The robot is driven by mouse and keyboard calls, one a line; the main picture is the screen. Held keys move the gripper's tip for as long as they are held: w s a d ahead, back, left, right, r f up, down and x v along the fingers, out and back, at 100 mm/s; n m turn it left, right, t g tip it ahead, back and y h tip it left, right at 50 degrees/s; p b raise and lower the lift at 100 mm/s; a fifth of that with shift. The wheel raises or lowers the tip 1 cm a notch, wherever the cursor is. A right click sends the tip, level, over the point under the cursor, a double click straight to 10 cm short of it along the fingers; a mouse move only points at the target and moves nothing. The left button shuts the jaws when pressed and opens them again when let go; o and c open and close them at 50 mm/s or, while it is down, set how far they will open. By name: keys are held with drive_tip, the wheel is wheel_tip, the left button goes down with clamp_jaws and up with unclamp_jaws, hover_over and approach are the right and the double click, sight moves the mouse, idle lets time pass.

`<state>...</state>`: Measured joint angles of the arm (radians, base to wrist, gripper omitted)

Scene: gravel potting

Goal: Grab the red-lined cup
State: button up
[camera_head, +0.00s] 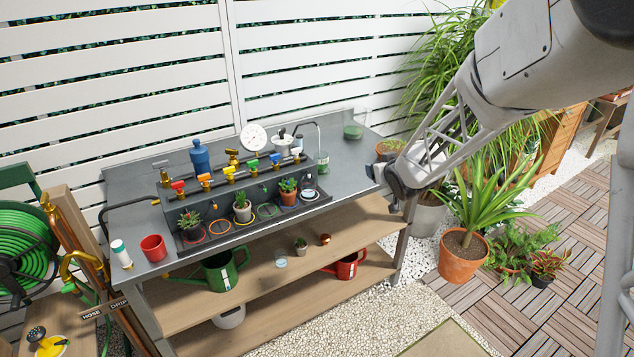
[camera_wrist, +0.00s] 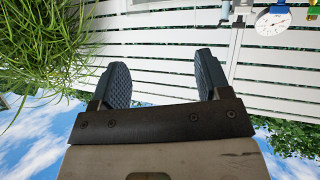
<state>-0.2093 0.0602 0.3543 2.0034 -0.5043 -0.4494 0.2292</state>
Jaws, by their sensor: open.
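A solid red cup (camera_head: 153,247) stands upright at the left end of the grey bench top. A small clear cup (camera_head: 281,261) stands on the wooden shelf below. I cannot make out a red line on any clear cup at this size. My gripper (camera_head: 384,177) is at the bench's right end, far from the red cup. In the wrist view my gripper (camera_wrist: 164,78) has its two dark ribbed fingers wide apart with nothing between them. No cup shows clearly in the wrist view.
A dark tray (camera_head: 288,216) with small potted plants and a pipe with coloured valves fill the bench's middle. A white-capped bottle (camera_head: 121,254) stands beside the red cup. A blue bottle (camera_head: 199,158) stands behind. A potted plant (camera_head: 463,259) is on the right.

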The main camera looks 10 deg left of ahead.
drive_tip(key=w+a+f+n+y, duration=0.2)
drive_tip(key=w+a+f+y, duration=0.25)
drive_tip(key=a+f, duration=0.45)
drive_tip(key=n+g+y, duration=0.2)
drive_tip(key=n+y, duration=0.1)
drive_tip(key=y, duration=0.2)
approach(313, 189)
drive_tip(key=shift+h, duration=0.25)
drive_tip(key=x, duration=0.5)
drive_tip(key=shift+s+r, duration=0.1)
drive_tip(key=shift+x, duration=1.25)
drive_tip(key=shift+a, duration=0.15)
drive_tip(key=shift+x, duration=2.5)
drive_tip(key=shift+r, duration=0.15)
